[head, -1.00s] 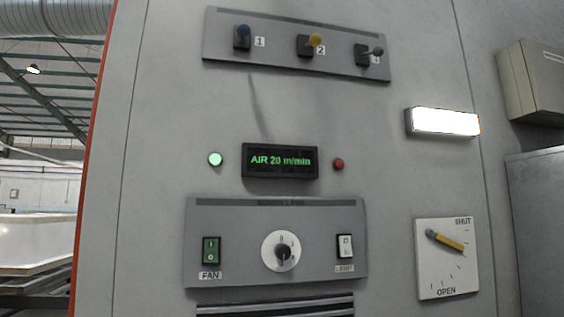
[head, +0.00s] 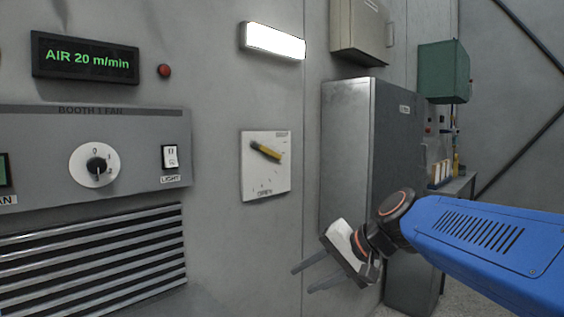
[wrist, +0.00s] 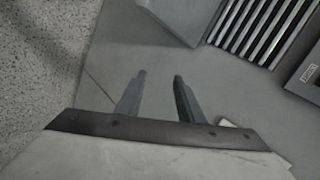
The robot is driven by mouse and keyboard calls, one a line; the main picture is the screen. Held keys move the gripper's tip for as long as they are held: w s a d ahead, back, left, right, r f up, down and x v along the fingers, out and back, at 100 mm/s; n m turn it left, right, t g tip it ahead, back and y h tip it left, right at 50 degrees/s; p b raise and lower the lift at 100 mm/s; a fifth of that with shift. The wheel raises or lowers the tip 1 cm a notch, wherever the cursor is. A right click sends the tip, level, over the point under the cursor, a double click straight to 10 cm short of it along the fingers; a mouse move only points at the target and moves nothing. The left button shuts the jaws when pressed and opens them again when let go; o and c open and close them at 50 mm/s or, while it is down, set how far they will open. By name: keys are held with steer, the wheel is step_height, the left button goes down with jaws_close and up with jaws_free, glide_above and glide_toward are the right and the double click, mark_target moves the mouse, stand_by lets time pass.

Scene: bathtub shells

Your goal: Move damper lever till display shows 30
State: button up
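The display (head: 86,58) reads AIR 20 m/min in green. My gripper (head: 303,278) is open and empty, below and right of the plate and apart from it. In the wrist view its two fingers (wrist: 157,80) stand apart with nothing between them. The lever is not visible there.
A panel with a dial (head: 95,165) and a light switch (head: 171,157) is left of the plate, above a louvred vent (head: 90,255). A lit lamp (head: 273,41) is above the plate. A grey cabinet (head: 345,150) stands to the right, close behind my gripper.

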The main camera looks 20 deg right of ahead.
steer(key=w+d+r+m+t+y, duration=0.2)
steer(key=w+d+r+m+t, duration=0.15)
steer(key=w+r, duration=0.75)
steer(key=m+t, duration=0.5)
steer(key=m, duration=0.1)
glide_toward(277, 156)
steer(key=shift+n+g+y, duration=0.25)
steer(key=shift+y, duration=0.15)
steer(key=x, duration=0.7)
steer(key=shift+w+d+r, duration=0.1)
steer(key=shift+w+d, duration=0.15)
steer(key=shift+w, duration=0.1)
jaws_close()
